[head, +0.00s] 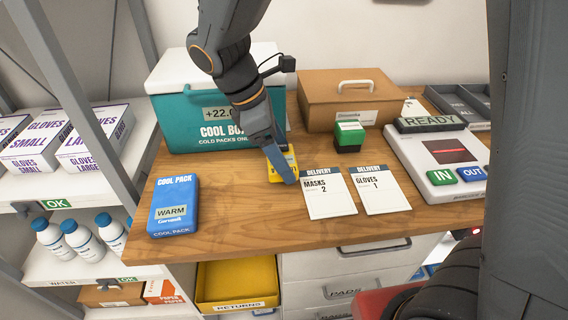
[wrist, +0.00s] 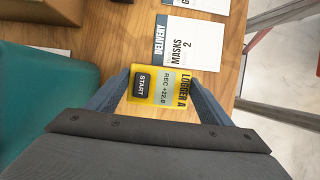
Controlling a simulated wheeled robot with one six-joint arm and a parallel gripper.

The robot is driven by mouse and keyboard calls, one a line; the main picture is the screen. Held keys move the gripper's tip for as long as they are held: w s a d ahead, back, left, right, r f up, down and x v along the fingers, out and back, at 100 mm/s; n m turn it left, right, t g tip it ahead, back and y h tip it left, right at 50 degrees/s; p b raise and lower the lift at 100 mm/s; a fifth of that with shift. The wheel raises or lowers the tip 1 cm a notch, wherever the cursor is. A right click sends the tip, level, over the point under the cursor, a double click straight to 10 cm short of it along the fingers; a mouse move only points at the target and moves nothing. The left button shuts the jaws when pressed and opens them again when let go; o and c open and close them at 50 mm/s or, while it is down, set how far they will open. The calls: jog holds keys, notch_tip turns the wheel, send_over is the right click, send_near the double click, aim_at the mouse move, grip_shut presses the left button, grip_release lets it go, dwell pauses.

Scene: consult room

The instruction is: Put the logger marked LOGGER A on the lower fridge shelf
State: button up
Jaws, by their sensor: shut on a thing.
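The yellow logger (wrist: 160,88) reads LOGGER A in the wrist view, with REC +22.0 on its display and a dark START button. It lies between the two fingers of my gripper (wrist: 158,92), which are shut on its sides. In the head view my gripper (head: 280,164) points down at the wooden counter, and the logger (head: 275,174) shows partly behind a finger. I cannot tell whether the logger touches the counter or is just above it. The fridge and its lower shelf are not in view.
A teal cool box (head: 180,128) stands behind my gripper, and a brown case (head: 322,90) behind right. A blue cool pack (head: 173,205) marked WARM lies left. Delivery cards for masks (head: 328,196) and gloves (head: 382,192) lie right. A small green box (head: 350,137) and a scanner unit (head: 430,150) stand further right.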

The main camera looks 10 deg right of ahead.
jog(key=shift+f, duration=1.75)
jog(key=shift+f, duration=0.15)
jog(key=o, duration=1.2)
jog(key=p+v, duration=1)
jog(key=v, duration=0.2)
jog(key=shift+r+p, duration=0.25)
jog(key=shift+p, duration=0.1)
jog(key=shift+d, duration=0.1)
